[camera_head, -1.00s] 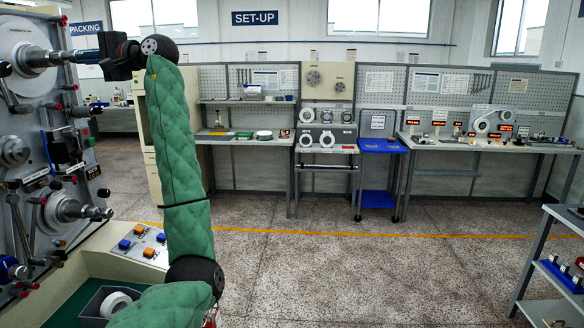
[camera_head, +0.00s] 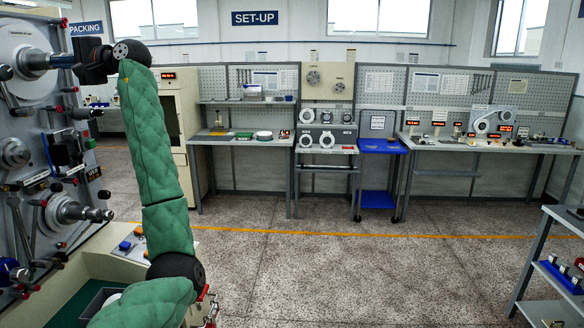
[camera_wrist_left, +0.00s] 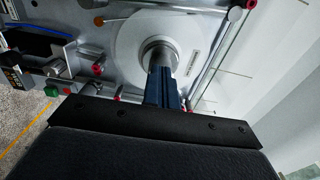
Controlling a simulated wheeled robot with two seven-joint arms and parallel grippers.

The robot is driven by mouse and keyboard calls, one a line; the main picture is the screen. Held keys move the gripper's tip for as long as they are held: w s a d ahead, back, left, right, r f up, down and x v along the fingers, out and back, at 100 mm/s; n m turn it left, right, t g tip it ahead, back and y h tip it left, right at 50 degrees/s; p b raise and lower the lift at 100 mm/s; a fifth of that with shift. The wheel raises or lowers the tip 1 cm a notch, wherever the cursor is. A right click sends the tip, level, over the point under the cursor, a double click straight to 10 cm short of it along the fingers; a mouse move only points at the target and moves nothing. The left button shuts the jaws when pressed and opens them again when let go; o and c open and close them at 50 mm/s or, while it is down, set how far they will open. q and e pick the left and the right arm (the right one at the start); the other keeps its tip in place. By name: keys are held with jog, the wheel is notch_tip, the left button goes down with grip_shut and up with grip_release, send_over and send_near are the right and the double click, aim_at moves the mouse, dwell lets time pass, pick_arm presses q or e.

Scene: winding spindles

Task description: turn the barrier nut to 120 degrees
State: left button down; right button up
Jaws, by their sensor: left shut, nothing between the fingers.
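The winding machine (camera_head: 35,150) stands at the left edge in the head view. Its upper spindle has a round metal hub (camera_head: 35,59) in front of a white disc (camera_head: 22,32). I cannot read which part is marked as the barrier nut. My left gripper (camera_head: 68,59) is at the end of this hub, its fingers shut with nothing between them. In the left wrist view the dark blue fingers (camera_wrist_left: 162,74) point at the grey hub (camera_wrist_left: 160,55) on the white disc (camera_wrist_left: 128,45), and their tips overlap its lower edge. Whether they touch it is unclear. My right gripper is out of view.
A bin (camera_head: 97,303) sits low at left, partly hidden by the arm. Benches (camera_head: 245,139) stand at the back, a small rack (camera_head: 555,270) at right. The middle floor is clear.

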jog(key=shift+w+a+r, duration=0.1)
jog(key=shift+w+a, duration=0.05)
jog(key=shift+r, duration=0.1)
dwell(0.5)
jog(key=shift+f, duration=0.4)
